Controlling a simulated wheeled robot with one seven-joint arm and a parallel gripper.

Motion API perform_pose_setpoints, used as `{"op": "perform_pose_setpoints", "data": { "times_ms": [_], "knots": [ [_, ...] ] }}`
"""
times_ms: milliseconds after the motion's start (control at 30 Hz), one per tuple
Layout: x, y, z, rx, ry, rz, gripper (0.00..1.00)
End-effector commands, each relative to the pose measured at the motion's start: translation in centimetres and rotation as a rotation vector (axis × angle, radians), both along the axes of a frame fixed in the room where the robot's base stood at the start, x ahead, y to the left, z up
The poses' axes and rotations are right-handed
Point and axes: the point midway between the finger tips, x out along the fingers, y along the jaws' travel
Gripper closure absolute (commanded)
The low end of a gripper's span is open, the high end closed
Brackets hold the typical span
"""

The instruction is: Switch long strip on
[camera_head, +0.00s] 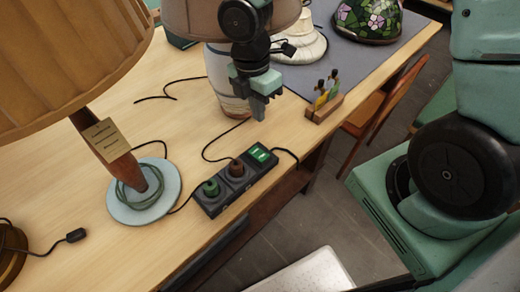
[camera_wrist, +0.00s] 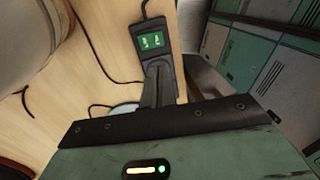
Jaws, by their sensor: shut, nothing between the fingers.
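A black power strip (camera_head: 226,187) lies on the wooden table near its front edge. It carries a green plug (camera_head: 211,188), a dark brown plug (camera_head: 237,168) and a bright green switch (camera_head: 261,152) at its right end. It is the only strip I see. My gripper (camera_head: 258,114) is shut and empty, pointing down above and behind the switch end, apart from it. In the wrist view the switch (camera_wrist: 152,41) shows just beyond my shut fingers (camera_wrist: 158,72), which hide the strip's plug end. I cannot tell the switch's position.
A lamp with a pale blue round base (camera_head: 120,203) and coiled cord stands left of the strip. A white vase-like lamp (camera_head: 225,95) stands close behind my gripper. A small tool holder (camera_head: 324,105) is at the right edge. Black cords run around the strip.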

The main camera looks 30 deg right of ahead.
Motion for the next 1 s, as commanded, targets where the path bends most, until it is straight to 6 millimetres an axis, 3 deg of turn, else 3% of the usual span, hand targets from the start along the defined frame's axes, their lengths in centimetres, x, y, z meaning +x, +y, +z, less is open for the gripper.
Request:
{"op": "perform_pose_setpoints", "data": {
  "times_ms": [367, 800, 1000],
  "knots": [
    [-0.2, 0.0, -0.9, -0.001, 0.003, -0.002, 1.0],
    [-1.3, -0.3, -9.2, -0.003, 0.005, -0.001, 1.0],
    [-1.6, -0.4, -12.1, -0.002, 0.003, -0.001, 1.0]
  ]
}}
